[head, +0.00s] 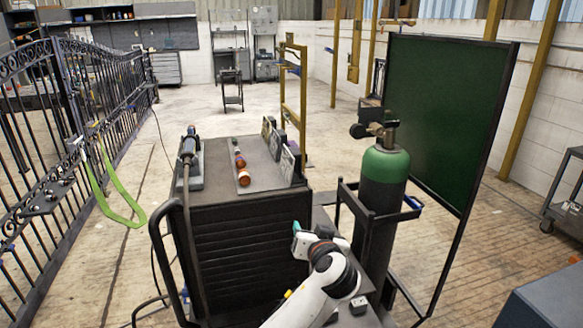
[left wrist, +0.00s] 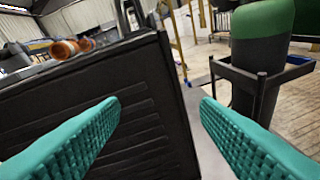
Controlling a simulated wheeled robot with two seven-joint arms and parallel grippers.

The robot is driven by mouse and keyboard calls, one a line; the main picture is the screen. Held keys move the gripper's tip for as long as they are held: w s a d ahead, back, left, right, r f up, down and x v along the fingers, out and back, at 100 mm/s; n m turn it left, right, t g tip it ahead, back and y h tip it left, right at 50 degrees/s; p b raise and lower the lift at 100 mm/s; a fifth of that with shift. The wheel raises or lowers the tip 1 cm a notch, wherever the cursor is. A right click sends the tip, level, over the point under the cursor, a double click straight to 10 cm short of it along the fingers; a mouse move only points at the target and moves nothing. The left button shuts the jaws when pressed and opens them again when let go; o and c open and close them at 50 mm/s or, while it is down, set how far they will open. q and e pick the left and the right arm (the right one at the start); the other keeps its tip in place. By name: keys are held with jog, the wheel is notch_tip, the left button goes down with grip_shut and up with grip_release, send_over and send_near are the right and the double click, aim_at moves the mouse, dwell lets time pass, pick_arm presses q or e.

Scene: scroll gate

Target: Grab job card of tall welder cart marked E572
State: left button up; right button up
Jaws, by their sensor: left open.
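The tall dark welder cart (head: 245,250) with a louvred front stands in the middle of the head view. Several upright cards in dark holders (head: 287,163) line the right edge of its top. I cannot read E572 or any other marking on them. My left gripper (head: 297,236) is in front of the cart's right front corner, below the top, with its teal fingers toward the cart. In the left wrist view its fingers (left wrist: 160,104) are spread with nothing between them, facing the cart's dark panel (left wrist: 140,130). My right gripper is not in view.
A green-topped gas cylinder (head: 384,180) stands in a rack right of the cart, close to my left arm. A dark green screen (head: 440,120) is behind it. Orange rolls (head: 241,165) and a torch (head: 189,147) lie on the cart top. A metal gate (head: 60,130) runs along the left.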

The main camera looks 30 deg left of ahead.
aim_at(296, 161)
pick_arm(q)
jog(key=w+a+r+n+y, duration=0.2)
jog(key=w+r+y, duration=0.1)
jog(key=r, duration=0.7)
jog(key=shift+n+t, duration=0.3)
jog(key=shift+t, duration=0.1)
jog(key=p+x, duration=0.1)
jog(key=x, duration=0.2)
jog(key=p+x, duration=0.1)
jog(key=x, duration=0.3)
jog(key=r+x, duration=0.1)
jog(key=x, duration=0.3)
jog(key=shift+a+r+p, duration=0.15)
jog(key=shift+a+p, duration=0.1)
jog(key=shift+p, duration=0.15)
jog(key=shift+w+a, duration=0.15)
jog(key=shift+w, duration=0.05)
jog(key=shift+c, duration=0.6)
jog(key=c, duration=0.9)
jog(key=shift+c, duration=0.2)
